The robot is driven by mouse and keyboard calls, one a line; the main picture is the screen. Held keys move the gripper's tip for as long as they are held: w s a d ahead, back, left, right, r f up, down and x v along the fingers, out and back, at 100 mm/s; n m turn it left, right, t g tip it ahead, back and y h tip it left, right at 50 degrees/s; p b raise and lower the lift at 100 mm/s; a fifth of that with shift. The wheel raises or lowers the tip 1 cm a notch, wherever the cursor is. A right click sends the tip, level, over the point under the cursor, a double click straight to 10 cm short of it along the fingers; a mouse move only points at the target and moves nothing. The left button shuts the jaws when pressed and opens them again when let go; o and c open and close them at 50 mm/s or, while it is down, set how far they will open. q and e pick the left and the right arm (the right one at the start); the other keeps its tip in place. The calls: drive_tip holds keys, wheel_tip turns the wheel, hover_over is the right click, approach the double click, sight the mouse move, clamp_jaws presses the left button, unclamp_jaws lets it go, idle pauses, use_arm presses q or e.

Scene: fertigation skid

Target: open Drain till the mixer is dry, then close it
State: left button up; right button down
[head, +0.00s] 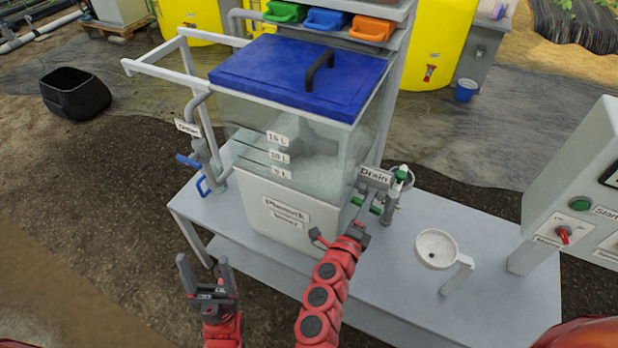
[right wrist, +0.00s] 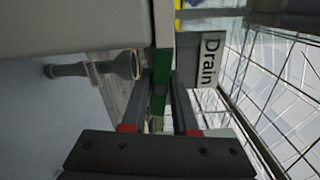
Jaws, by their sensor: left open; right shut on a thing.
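The mixer (head: 290,150) is a clear tank with a blue lid (head: 300,75), a pale lower part and volume marks on its side. Its liquid level is hard to read. The Drain label (head: 375,176) hangs at the tank's right side, above the green drain handle (head: 372,207). My right gripper (head: 362,213) is shut on this handle. In the right wrist view the green handle (right wrist: 161,78) stands between the fingers, beside the Drain label (right wrist: 208,60). My left gripper (head: 207,278) is open and empty, in front of the bench's left end.
The grey bench (head: 510,255) carries a white round cup (head: 437,247) on its right. A control box (head: 580,190) with a green button and red knob stands at far right. A blue-handled valve (head: 198,165) is left of the tank. A black bucket (head: 75,93) stands on the ground.

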drive_tip(key=m+b, duration=0.2)
drive_tip(key=b, duration=0.1)
drive_tip(key=m+b, duration=0.6)
drive_tip(key=shift+f, duration=0.35)
drive_tip(key=shift+r+m+b, duration=0.15)
drive_tip(key=shift+m+b, duration=0.2)
drive_tip(key=shift+m, duration=0.85)
drive_tip(key=m+b, duration=0.1)
drive_tip(key=m, duration=0.5)
drive_tip(key=shift+r+m+b, duration=0.1)
drive_tip(key=shift+m+b, duration=0.3)
drive_tip(key=c, duration=0.6)
unclamp_jaws()
drive_tip(key=shift+c, duration=0.2)
